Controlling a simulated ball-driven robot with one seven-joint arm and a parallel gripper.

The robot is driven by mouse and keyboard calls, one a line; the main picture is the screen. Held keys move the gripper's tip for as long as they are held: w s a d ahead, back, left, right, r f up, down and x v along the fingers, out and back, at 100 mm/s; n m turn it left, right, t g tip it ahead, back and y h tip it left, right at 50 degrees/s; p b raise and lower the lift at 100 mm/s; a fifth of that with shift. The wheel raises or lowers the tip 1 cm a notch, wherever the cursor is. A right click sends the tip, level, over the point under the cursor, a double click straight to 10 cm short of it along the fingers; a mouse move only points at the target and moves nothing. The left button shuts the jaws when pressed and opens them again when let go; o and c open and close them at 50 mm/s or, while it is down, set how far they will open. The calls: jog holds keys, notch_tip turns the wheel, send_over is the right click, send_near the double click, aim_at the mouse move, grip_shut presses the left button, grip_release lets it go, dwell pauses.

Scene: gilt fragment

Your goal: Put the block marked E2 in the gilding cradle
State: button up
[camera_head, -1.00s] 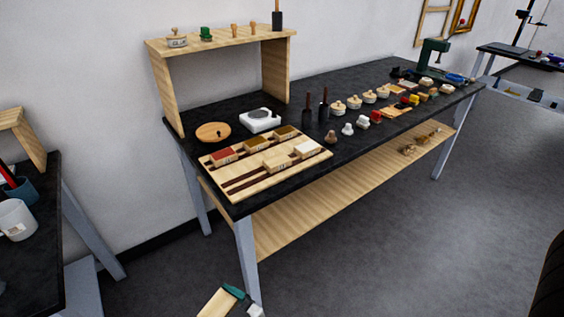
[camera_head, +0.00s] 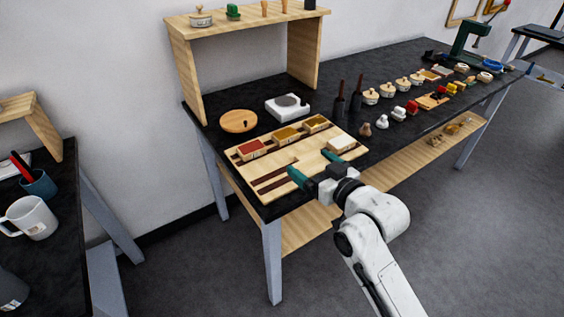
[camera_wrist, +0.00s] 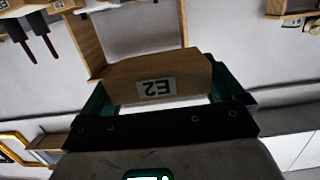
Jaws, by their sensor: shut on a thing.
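My gripper (camera_head: 313,166) is shut on the block marked E2 (camera_wrist: 160,68). In the wrist view the block is wooden, its white E2 label upside down, with a green finger at each side. In the head view my gripper is over the front part of a pale wooden board (camera_head: 265,174) with dark strips. The held block is hard to make out there against the board; any gap beneath it is unclear. I cannot identify the gilding cradle for certain.
A red-topped block (camera_head: 251,148), two gold-topped blocks (camera_head: 286,135) and a pale-topped block (camera_head: 341,144) stand on the board. Behind are a round wooden dish (camera_head: 238,121) and a white device (camera_head: 288,106). Dark bottles and small pots stand to the right.

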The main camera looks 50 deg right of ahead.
jog(key=p, duration=0.1)
send_over(274, 185)
jog(key=s, duration=0.4)
notch_tip(274, 185, down, 4)
jog(key=w+f, duration=0.2)
jog(key=f, duration=0.1)
jog(key=shift+w+f, duration=0.3)
jog(key=shift+w, duration=0.1)
jog(key=shift+w+f, duration=0.65)
jog(key=shift+f, duration=1.65)
jog(key=shift+f, duration=0.1)
jog(key=o, duration=0.6)
jog(key=shift+f, duration=0.1)
jog(key=shift+o, duration=0.4)
